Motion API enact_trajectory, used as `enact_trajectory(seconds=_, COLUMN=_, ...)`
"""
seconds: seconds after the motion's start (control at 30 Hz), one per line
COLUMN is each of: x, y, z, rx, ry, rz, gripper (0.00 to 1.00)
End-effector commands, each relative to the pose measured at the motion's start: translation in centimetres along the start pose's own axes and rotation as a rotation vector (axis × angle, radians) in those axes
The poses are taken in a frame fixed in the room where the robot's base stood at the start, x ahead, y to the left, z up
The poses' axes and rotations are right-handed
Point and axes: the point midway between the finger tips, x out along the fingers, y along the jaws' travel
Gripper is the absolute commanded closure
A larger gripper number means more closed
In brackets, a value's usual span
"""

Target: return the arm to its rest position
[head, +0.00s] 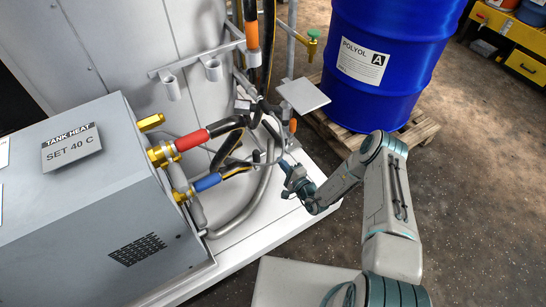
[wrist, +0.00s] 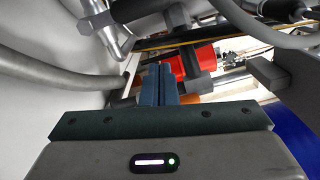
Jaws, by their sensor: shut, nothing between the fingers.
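My arm (head: 390,200) rises at the right of the head view, bends at its elbow, and reaches left and down over the white platform. My gripper (head: 285,166) is at its end, near the hoses in front of the grey machine. In the wrist view, my gripper (wrist: 158,72) has its two dark fingers together with nothing between them. A red part (wrist: 202,62) shows beyond the fingertips, and I cannot tell whether they touch it.
The grey tank-heat box (head: 90,200) carries a red-sleeved hose (head: 190,140) and a blue-sleeved hose (head: 207,182). A grey plate (head: 303,96) is close to my gripper. A blue drum (head: 385,50) stands on a wooden pallet (head: 415,132). The floor at right (head: 480,200) is clear.

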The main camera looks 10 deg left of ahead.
Motion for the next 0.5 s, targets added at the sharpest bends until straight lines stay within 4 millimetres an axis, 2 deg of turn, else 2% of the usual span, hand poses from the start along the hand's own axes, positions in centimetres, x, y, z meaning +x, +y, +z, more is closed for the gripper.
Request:
enact_trajectory(seconds=0.03, x=-1.2, y=-0.2, z=0.0, rx=0.002, ry=0.003, rz=0.001, gripper=1.00)
enact_trajectory(seconds=0.2, x=-4.2, y=-0.1, z=0.0, rx=0.001, ry=0.002, rz=0.001, gripper=1.00)
enact_trajectory(seconds=0.33, x=-5.4, y=-0.1, z=0.0, rx=0.000, ry=0.002, rz=-0.001, gripper=1.00)
enact_trajectory(seconds=0.5, x=-5.9, y=-0.1, z=0.0, rx=-0.001, ry=0.000, rz=-0.001, gripper=1.00)
